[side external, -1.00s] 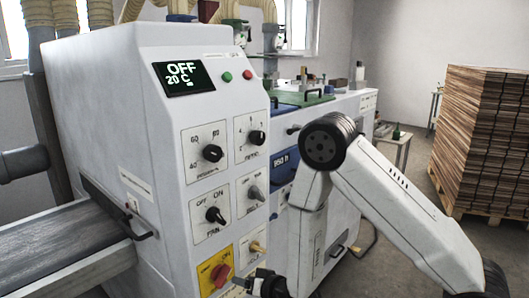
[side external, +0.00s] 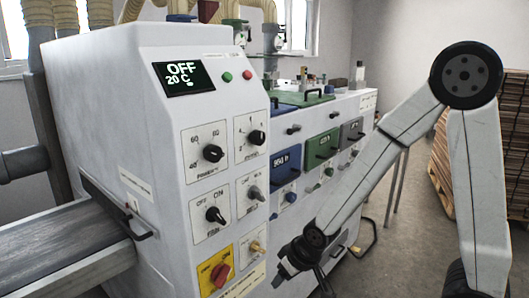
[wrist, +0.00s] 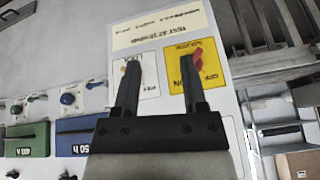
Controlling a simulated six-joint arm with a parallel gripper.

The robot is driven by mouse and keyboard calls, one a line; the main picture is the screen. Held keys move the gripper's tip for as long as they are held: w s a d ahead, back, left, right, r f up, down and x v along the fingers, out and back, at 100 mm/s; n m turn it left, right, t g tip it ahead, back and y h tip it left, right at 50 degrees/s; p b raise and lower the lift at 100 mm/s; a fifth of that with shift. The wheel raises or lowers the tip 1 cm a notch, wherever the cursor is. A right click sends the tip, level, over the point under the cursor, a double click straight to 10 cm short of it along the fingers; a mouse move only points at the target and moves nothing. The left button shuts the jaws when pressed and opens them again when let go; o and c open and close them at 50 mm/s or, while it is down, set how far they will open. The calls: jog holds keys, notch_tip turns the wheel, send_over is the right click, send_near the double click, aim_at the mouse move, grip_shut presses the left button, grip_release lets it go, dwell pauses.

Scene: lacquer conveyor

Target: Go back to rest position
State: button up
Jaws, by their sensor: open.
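My gripper (side external: 284,274) is low in front of the white machine (side external: 140,130), right of its front panel and partly cut by the frame's lower part. In the wrist view my gripper (wrist: 160,72) is open, with two dark parallel fingers and nothing between them. Beyond the fingers are the yellow panel (wrist: 208,58) with its red rotary switch (wrist: 193,68) and a white panel beside it, both upside down. The red switch also shows in the side view (side external: 221,275). The fingers look apart from the panel.
The machine display (side external: 184,78) reads OFF, 20 C. Several knobs sit above the yellow panel. Blue (side external: 286,162), green (side external: 321,150) and grey (side external: 351,133) drawer fronts line the machine's side. A conveyor (side external: 60,250) lies at left. A wood stack (side external: 440,160) stands at right.

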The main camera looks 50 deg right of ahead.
jog(key=s+d+r+n+g, duration=0.1)
jog(key=s+r+g, duration=0.1)
jog(key=s, duration=0.3)
jog(key=shift+s+r+n+g, duration=0.2)
jog(key=shift+s+n+g, duration=0.05)
jog(key=shift+n+g, duration=0.05)
jog(key=shift+w, duration=0.15)
dwell(0.8)
